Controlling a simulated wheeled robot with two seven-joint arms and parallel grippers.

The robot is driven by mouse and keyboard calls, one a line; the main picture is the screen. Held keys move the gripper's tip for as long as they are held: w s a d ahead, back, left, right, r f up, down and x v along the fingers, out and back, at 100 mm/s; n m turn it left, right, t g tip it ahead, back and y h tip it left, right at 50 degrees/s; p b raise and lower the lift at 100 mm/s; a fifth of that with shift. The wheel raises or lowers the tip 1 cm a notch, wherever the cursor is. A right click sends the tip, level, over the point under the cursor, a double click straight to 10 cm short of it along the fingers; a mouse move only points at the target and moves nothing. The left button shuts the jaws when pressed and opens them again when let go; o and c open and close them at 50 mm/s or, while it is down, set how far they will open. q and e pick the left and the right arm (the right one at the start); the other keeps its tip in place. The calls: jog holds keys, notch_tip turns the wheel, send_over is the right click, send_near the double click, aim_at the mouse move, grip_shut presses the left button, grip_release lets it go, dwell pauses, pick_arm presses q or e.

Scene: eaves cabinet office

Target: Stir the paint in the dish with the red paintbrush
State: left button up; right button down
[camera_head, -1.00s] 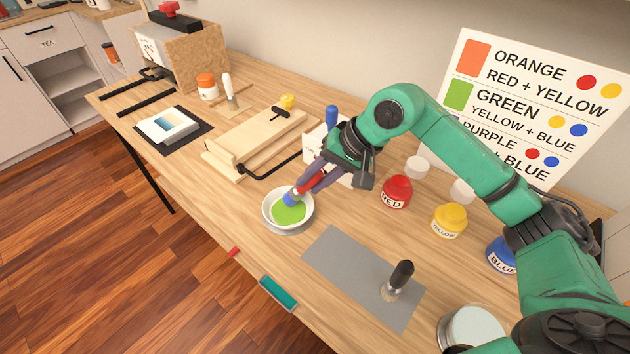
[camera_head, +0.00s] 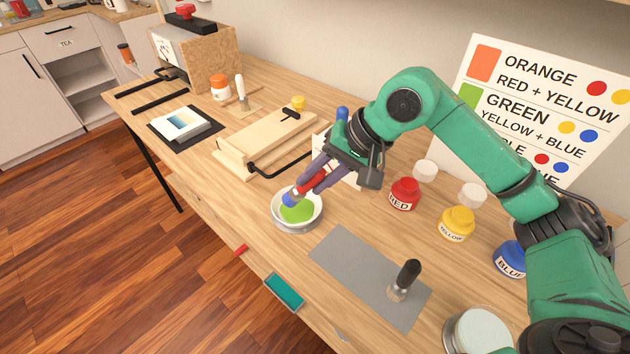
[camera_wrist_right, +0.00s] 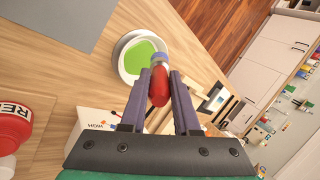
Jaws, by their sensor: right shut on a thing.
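The white dish (camera_head: 276,215) stands on the wooden table and holds light green paint (camera_head: 298,213). My right gripper (camera_head: 306,188) is shut on the red paintbrush (camera_head: 313,181), held tilted above the dish. The brush's blue-violet lower end (camera_head: 289,200) is at the left inner side of the dish. Whether it touches the paint or the wall, I cannot tell. In the right wrist view, the red handle (camera_wrist_right: 159,88) sits between the fingers, and the dish (camera_wrist_right: 119,62) with green paint lies just beyond. My left gripper is not in view.
Red (camera_head: 404,194), yellow (camera_head: 457,223) and blue (camera_head: 510,258) paint jars stand to the right. A grey mat (camera_head: 345,258) with a dark-handled tool (camera_head: 405,280) lies in front. A wooden board (camera_head: 262,143) lies behind the dish. The table's front edge is close.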

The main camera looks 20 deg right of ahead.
jog(key=shift+r+p, duration=0.95)
jog(key=shift+r, duration=1.1)
